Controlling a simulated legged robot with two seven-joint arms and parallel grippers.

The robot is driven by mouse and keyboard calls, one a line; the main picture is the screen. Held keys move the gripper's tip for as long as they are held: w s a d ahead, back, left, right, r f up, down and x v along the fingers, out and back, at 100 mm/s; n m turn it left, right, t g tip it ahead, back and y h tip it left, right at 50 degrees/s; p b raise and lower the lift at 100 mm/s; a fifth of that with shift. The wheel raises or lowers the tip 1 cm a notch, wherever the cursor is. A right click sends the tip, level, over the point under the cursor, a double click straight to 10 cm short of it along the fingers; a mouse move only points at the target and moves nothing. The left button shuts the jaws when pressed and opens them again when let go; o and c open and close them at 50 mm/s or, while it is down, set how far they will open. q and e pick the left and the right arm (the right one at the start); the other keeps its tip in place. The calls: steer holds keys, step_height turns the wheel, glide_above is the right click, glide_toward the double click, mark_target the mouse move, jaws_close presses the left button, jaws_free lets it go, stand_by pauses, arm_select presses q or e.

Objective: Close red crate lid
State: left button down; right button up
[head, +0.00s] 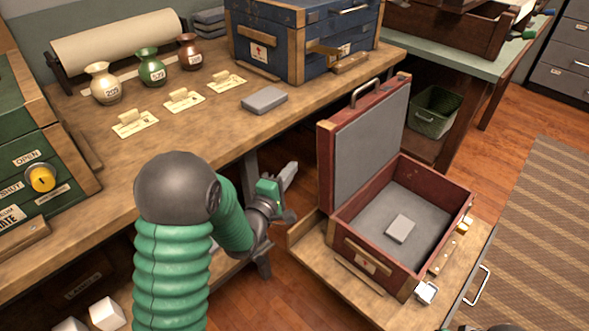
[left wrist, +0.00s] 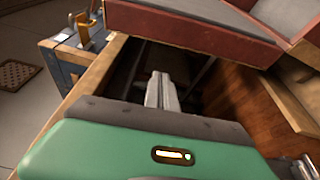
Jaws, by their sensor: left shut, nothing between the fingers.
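The red crate (head: 372,258) stands on a pulled-out wooden board at the right of the head view, with a small grey block (head: 400,228) inside. Its lid (head: 366,140), red with a grey lining and a handle on its top edge, stands upright and open on the crate's left side. My left gripper (head: 291,170) is shut and empty, left of the lid and apart from it. In the left wrist view its fingers (left wrist: 162,92) are together, with part of the red crate (left wrist: 195,25) beyond them. My right gripper is not clearly seen.
A wooden workbench (head: 200,135) with three small vases, cards and a grey block lies left and behind. A blue chest (head: 290,50) stands on it. A green bin (head: 436,110) is under the far bench. Open floor lies right of the crate.

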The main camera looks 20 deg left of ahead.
arm_select(q)
steer(key=w+f+b, duration=0.1)
steer(key=w+b, duration=0.2)
steer(key=w, duration=0.5)
steer(key=d, duration=0.1)
steer(key=s+d, duration=0.1)
steer(key=s+d+b, duration=0.1)
steer(key=shift+d+r, duration=0.25)
steer(key=shift+r, duration=0.15)
steer(key=shift+a, duration=0.1)
